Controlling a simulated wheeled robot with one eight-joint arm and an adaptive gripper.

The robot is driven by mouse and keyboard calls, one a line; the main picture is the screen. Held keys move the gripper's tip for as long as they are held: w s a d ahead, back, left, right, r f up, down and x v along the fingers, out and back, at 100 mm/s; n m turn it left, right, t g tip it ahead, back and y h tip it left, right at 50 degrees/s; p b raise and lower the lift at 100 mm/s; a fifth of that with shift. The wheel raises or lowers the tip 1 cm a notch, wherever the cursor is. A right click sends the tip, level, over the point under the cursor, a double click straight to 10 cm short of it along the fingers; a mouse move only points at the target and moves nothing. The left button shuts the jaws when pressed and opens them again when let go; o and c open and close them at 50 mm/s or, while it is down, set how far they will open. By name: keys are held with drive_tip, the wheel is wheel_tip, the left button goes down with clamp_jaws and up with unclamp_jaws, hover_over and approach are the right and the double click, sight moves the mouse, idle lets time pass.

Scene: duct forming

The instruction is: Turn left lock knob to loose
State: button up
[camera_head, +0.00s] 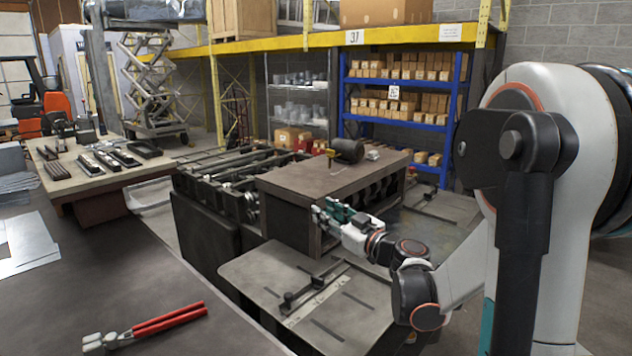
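A flat grey machine table (248,266) carries a dark guide bar (322,280) beside a pale ruler strip (318,300). A small dark knob (287,298) stands at the bar's near-left end; which way it is turned is too small to tell. A second guide bar (432,197) lies on a similar surface at the right, behind my arm. My gripper (322,214), with teal and grey parts, is above and behind the first table, against the view of the dark machine housing. It is apart from the near-left knob. Its fingertips are too small to read.
The brown-topped housing (325,177) stands directly behind the gripper, with a dark cylinder (348,150) on top. Red-handled pliers (150,326) lie on the dark bench at front left. A tool table (95,165) stands at left. Blue shelves (397,113) stand at back.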

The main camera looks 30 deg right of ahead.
drive_tip(key=w+a+r+m+t+h, duration=0.1)
drive_tip(key=a+r+m+t+h, duration=0.1)
drive_tip(key=r, duration=0.7)
drive_tip(key=shift+w+a+m+h+b, duration=0.4)
drive_tip(key=shift+a+h, duration=0.1)
drive_tip(key=shift+h, duration=0.3)
drive_tip(key=shift+d+r, duration=0.1)
drive_tip(key=w+d+f+m+g+h+p, duration=0.1)
drive_tip(key=w+d+m+g+h, duration=0.15)
drive_tip(key=d+m, duration=0.25)
drive_tip(key=w+d+m+g+h+p, duration=0.1)
drive_tip(key=w+d+m+h, duration=0.2)
drive_tip(key=d+m+h, duration=0.15)
drive_tip(key=w+d+f+m+g+p, duration=0.1)
drive_tip(key=d+f+m+g, duration=0.15)
drive_tip(key=m, duration=0.25)
drive_tip(key=m+g+y+p, duration=0.5)
drive_tip(key=m+g+y, duration=0.2)
drive_tip(key=m+g, duration=0.8)
hover_over(320, 278)
wheel_tip(320, 278, down, 15)
drive_tip(key=m, duration=0.1)
drive_tip(key=shift+t, duration=0.3)
wheel_tip(320, 278, down, 13)
drive_tip(key=b, duration=0.3)
drive_tip(key=shift+w+r, duration=0.1)
